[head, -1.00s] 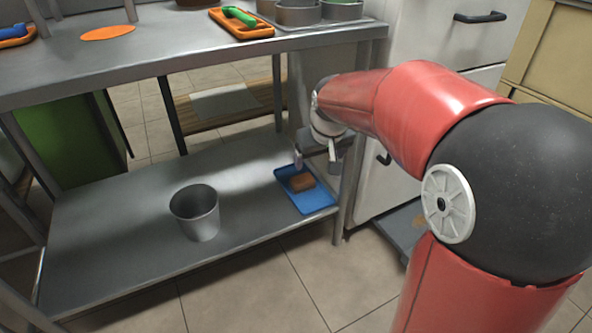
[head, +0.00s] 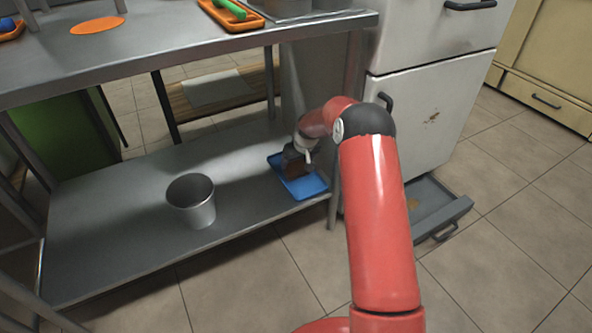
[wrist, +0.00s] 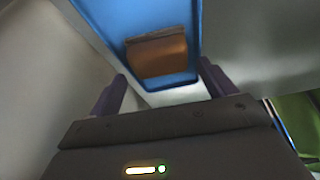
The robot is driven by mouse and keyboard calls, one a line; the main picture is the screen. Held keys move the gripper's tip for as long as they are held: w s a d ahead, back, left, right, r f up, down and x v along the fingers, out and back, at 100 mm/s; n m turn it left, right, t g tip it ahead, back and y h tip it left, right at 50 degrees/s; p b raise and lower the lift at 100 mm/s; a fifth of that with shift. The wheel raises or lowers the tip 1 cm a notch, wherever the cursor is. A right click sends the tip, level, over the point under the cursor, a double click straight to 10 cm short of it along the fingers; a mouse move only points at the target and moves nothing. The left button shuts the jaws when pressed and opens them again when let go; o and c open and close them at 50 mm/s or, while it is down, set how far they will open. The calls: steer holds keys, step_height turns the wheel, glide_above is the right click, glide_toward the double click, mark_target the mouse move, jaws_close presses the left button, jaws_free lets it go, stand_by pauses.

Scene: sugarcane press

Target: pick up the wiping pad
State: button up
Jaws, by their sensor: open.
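The wiping pad appears to be the small orange-brown block (wrist: 158,56) lying on a blue tray (wrist: 108,18) in the wrist view. In the head view the blue tray (head: 312,188) is on the lower steel shelf, and the pad is mostly hidden behind my gripper. My gripper (wrist: 163,86) is open and empty, its two purple-grey fingers spread on either side of the picture. The pad shows beyond the fingertips, roughly between them, with nothing gripped. The head view puts my gripper (head: 297,160) low over the tray, under the upper counter.
A grey metal bucket (head: 192,212) stands on the shelf left of the tray. The steel counter (head: 180,48) overhangs the shelf, with a table leg (head: 334,208) close right of the tray. A white cabinet (head: 425,125) with an open low drawer (head: 436,208) is at the right.

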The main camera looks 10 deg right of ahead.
mark_target(296, 165)
steer(key=x, duration=0.5)
steer(key=shift+b, duration=0.3)
steer(key=shift+r, duration=0.1)
steer(key=shift+s, duration=0.1)
steer(key=c, duration=0.6)
step_height(296, 165, up, 20)
steer(key=p, duration=0.2)
steer(key=shift+p, duration=0.3)
steer(key=shift+c, duration=0.2)
